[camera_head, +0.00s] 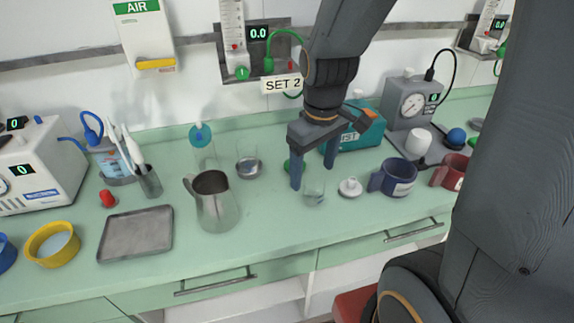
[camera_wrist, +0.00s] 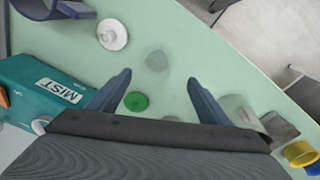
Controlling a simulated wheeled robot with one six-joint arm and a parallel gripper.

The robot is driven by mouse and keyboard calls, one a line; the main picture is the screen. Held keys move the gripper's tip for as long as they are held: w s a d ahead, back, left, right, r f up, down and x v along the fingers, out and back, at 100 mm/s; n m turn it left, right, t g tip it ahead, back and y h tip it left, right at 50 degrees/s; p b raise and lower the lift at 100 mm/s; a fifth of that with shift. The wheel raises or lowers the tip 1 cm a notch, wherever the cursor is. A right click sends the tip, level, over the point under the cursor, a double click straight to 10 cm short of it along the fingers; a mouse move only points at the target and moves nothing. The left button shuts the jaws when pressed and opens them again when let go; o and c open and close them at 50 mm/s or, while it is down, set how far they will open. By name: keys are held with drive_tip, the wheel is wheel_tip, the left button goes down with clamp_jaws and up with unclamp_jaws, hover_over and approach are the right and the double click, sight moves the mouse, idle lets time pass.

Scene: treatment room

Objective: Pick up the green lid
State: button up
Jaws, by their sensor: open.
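The green lid (camera_wrist: 136,101) lies flat on the pale green counter, small and round with a knob in its middle. In the wrist view it sits between my two fingers, nearer the left one. In the head view the lid (camera_head: 290,167) is mostly hidden behind my left finger. My gripper (camera_head: 312,177) is open and empty, pointing down above the counter. My gripper also shows in the wrist view (camera_wrist: 164,98).
A white lid (camera_head: 350,187) and a blue mug (camera_head: 396,178) stand to the right. A metal pitcher (camera_head: 212,202) stands to the left. A teal MIST box (camera_head: 362,130) is behind on the right. A grey tray (camera_head: 135,234) lies at left.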

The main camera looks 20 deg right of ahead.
drive_tip(key=w+n, duration=0.4)
drive_tip(key=n, duration=0.2)
drive_tip(key=w+n, duration=0.4)
drive_tip(key=n, duration=0.2)
drive_tip(key=w+n+g+b, duration=0.1)
drive_tip(key=w+n, duration=0.4)
drive_tip(key=shift+a+r+n, duration=0.1)
drive_tip(key=shift+r+n, duration=0.15)
drive_tip(key=shift+n, duration=0.15)
drive_tip(key=shift+f, duration=0.5)
drive_tip(key=shift+w+f+p, duration=0.2)
drive_tip(key=shift+f+p, duration=1.15)
drive_tip(key=shift+f, duration=2.05)
